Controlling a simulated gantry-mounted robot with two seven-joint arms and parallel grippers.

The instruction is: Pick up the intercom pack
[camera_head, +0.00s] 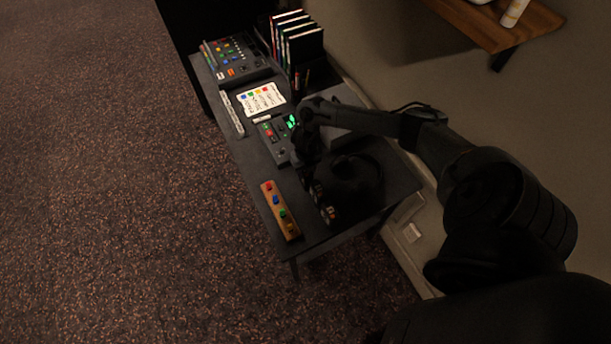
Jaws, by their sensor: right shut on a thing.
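My right gripper (308,178) is low over the front half of the dark desk, its arm coming in from the right. It is shut on a small dark thing that I take to be the intercom pack (326,208), a dark block with small orange and light marks. Gripper and pack are both dark, so the contact between them is hard to make out. I cannot tell whether the pack is clear of the desk. My left gripper is not in view.
The desk (313,234) also holds a black rounded thing (356,178), a wooden strip with coloured knobs (280,210), a panel with green lights (274,138), a white card (261,99), a mixer (232,58) and upright folders (296,42). A wooden shelf (490,25) juts from the wall.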

